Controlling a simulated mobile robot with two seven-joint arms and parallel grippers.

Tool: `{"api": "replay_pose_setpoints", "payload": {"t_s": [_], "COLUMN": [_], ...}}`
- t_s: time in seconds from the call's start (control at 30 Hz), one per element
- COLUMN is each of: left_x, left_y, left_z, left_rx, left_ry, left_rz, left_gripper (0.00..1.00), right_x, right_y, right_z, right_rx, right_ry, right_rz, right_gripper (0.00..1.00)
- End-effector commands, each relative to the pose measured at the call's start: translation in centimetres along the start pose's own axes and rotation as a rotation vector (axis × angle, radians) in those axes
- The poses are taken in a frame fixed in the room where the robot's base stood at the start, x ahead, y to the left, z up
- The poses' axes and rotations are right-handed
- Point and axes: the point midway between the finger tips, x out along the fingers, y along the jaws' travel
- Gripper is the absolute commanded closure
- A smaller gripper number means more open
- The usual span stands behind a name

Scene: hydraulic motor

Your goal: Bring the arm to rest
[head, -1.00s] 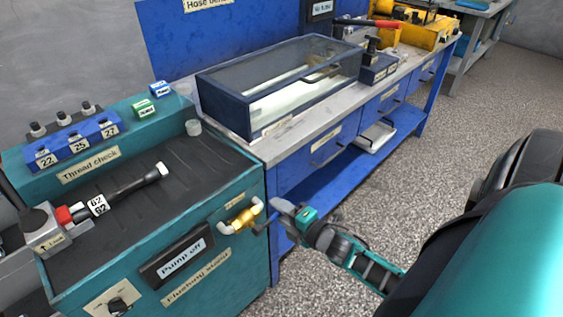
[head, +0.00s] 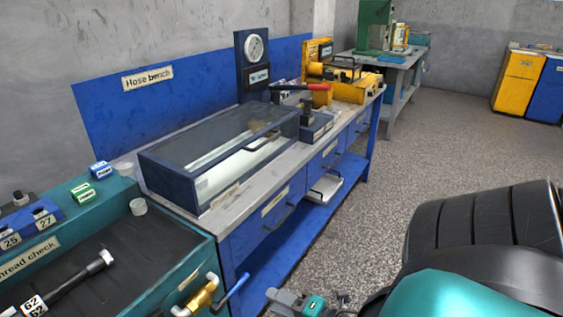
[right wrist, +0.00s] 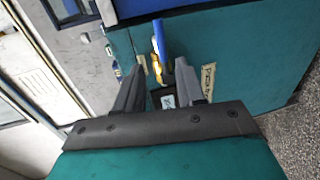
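My right gripper (head: 275,298) shows at the bottom edge of the head view, just right of the flushing stand's brass valve (head: 203,296) with its blue handle (head: 231,293). It is apart from the valve. In the right wrist view the two fingers of the right gripper (right wrist: 158,68) stand apart with nothing held. The brass valve and blue handle appear beyond the gap between them. The rest of my right arm is partly cut off by the lower edge of the head view. My left gripper is not in view.
The blue hose bench (head: 262,217) stands beside the teal stand (head: 150,300), with a clear-lidded box (head: 165,178) on top and an open drawer or tray (head: 325,188). Speckled floor (head: 385,190) is free right of the bench. A grey table (head: 375,58) stands farther back.

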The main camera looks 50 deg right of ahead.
Motion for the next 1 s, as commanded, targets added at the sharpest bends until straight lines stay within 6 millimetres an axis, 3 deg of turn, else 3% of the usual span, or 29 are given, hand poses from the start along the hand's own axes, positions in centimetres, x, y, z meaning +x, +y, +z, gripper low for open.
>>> {"api": "replay_pose_setpoints", "payload": {"t_s": [0.73, 0.87, 1.0], "left_x": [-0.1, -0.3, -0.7], "left_y": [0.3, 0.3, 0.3], "left_z": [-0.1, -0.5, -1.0], "left_rx": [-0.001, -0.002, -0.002], "left_ry": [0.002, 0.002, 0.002], "left_rz": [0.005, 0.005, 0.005], "left_gripper": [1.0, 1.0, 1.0], "right_x": [-0.3, 0.7, 2.0], "right_y": [0.1, 0.6, 0.9], "right_z": [-0.2, -2.2, -6.9], "right_rx": [0.027, 0.256, 0.718], "right_ry": [-0.004, -0.036, -0.094], "right_rz": [-0.003, -0.039, -0.138], "right_gripper": [0.61, 0.61, 0.61]}}
